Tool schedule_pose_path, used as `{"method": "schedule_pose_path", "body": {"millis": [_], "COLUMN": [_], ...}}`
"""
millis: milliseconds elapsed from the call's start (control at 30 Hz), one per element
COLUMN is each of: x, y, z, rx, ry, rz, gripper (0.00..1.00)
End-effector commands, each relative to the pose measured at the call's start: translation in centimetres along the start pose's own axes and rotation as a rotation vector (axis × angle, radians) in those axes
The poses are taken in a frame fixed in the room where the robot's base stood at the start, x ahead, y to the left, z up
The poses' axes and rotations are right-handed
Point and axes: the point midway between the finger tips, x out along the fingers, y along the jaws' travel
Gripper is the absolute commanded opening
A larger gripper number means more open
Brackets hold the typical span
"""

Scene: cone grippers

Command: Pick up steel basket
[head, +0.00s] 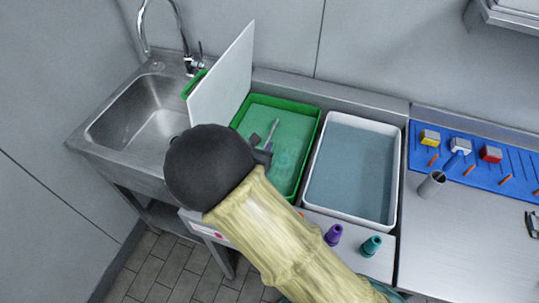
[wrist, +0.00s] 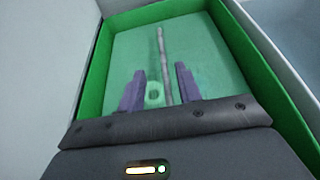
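I do not clearly see a steel basket. A thin grey metal rod (wrist: 163,58) shows in the green tray (wrist: 92,75) in the wrist view, and the rod also shows in the head view (head: 273,128). A small pale green ring (wrist: 154,95) shows beside its lower end. My gripper (wrist: 160,84) has two purple fingers spread apart, with the rod's lower part seen between them. I cannot tell whether they touch it. In the head view my arm hides the tray's front left part and most of the gripper.
A white tub (head: 352,168) of bluish liquid stands right of the green tray. A white upright panel (head: 222,80) and a steel sink (head: 135,112) are to the left. A small grey metal cup (head: 432,184), purple (head: 333,235) and teal (head: 371,246) cones stand nearby. The right counter has free room.

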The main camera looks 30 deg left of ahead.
Motion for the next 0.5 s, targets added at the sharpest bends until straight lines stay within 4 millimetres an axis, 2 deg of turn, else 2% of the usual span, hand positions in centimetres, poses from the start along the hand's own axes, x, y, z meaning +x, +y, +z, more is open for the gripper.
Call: {"method": "schedule_pose_path", "body": {"millis": [367,500], "x": [0.5,1.5], "y": [0.0,-0.2], "z": [0.0,-0.1], "rx": [0.0,-0.003], "ry": [0.001,0.0], "rz": [0.0,-0.002], "gripper": [0.34,0.34]}}
